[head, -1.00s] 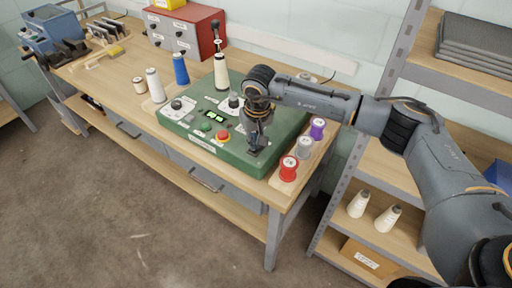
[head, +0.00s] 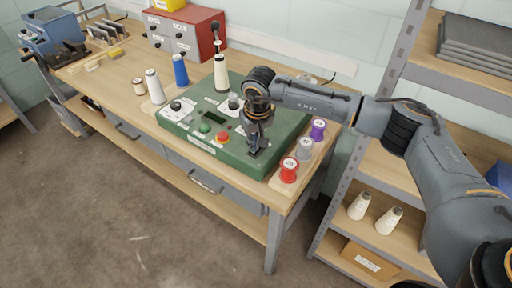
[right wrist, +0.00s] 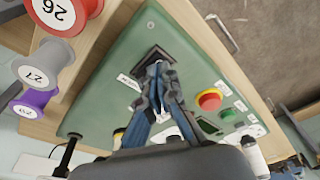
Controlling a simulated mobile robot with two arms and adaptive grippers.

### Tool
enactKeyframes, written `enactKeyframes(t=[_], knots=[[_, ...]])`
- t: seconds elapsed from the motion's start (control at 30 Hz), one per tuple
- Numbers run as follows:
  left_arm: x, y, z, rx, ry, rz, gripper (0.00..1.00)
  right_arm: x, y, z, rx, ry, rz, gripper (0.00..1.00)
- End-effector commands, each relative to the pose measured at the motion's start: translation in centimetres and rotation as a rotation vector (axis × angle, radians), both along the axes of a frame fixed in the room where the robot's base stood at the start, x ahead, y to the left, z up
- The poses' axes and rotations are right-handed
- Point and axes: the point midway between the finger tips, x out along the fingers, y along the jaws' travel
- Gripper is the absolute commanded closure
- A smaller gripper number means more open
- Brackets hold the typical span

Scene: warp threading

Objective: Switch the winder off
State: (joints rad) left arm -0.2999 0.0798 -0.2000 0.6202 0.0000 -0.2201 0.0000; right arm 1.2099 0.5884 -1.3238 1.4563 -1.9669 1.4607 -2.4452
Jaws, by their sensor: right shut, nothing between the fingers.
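The winder (head: 288,122) is a green box on the workbench, with a red stop button (head: 223,138), a green button (head: 205,128) and a small display (head: 216,115) that looks dark. My right gripper (head: 256,148) points down at the right part of its panel. In the right wrist view my right gripper (right wrist: 158,70) is shut and empty, its tips at a black switch plate (right wrist: 153,52). The tips hide most of the switch, so its position and any contact cannot be told. The red button (right wrist: 209,99) is beside the fingers, apart from them. My left gripper is out of view.
Red, grey and purple spools (head: 304,148) stand on a board right of the winder. A white cone (head: 221,74) stands at its back, and white and blue cones (head: 181,70) to its left. A shelf rack (head: 345,185) is at the right.

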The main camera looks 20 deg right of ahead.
Motion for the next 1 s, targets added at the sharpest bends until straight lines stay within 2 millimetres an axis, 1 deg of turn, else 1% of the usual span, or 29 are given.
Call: enactKeyframes(t=[0.03, 0.1, 0.7, 0.8, 1.0], knots=[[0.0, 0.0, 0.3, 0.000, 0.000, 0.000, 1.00, 0.0, 0.0, 0.7, 0.000, -0.002, 0.000, 1.00], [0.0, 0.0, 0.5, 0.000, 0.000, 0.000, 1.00, 0.0, 0.0, 1.3, 0.000, -0.002, 0.000, 1.00], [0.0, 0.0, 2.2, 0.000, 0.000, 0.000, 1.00, 0.0, 0.0, 5.9, -0.001, -0.001, 0.000, 1.00], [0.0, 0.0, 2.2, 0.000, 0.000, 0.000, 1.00, 0.0, 0.0, 6.3, -0.001, -0.001, 0.001, 1.00], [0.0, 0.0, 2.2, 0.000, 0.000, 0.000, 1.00, 0.0, 0.0, 6.2, 0.000, -0.001, 0.000, 1.00]])
